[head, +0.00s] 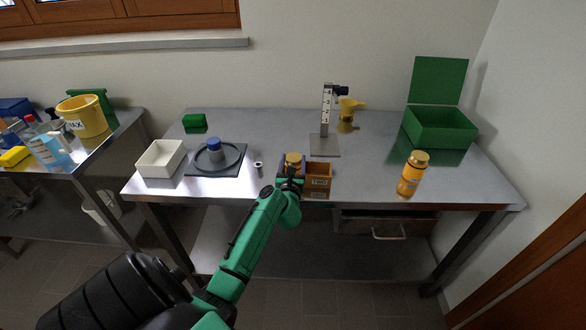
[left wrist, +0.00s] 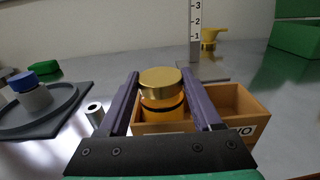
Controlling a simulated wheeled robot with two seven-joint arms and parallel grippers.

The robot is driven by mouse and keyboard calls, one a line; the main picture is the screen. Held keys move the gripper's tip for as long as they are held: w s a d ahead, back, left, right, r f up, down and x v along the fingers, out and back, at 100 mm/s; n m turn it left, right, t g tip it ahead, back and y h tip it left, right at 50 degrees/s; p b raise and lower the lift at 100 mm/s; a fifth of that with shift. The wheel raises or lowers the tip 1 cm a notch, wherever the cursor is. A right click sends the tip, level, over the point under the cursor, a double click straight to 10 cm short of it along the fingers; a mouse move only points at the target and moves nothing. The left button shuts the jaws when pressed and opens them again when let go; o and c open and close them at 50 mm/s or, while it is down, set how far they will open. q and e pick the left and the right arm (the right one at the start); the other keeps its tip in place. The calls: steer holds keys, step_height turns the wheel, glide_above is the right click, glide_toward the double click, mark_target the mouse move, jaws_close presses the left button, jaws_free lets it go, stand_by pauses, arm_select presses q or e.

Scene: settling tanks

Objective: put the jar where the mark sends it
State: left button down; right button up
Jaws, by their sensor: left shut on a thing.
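My left gripper (head: 291,170) is shut on a jar with a gold lid (left wrist: 162,82) and an orange body. The two purple fingers stand on either side of the jar, which looks upright. The jar is at the left part of a small open wooden box (head: 319,170), whose front label reads TWO. The box also shows in the left wrist view (left wrist: 240,100), partly hidden by the fingers. I cannot tell whether the jar's bottom is inside the box or above it. My right gripper is not in view.
A blue-lidded jar (head: 214,149) stands on a dark ringed plate (head: 237,168). Around are a white tray (head: 147,166), a small metal cylinder (head: 258,168), a scale post (head: 326,110), a yellow funnel (head: 347,104), an orange bottle (head: 411,178) and an open green box (head: 440,128).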

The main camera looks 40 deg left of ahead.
arm_select(q)
steer(key=shift+f, duration=0.5)
steer(key=shift+c, duration=0.3)
jaws_free()
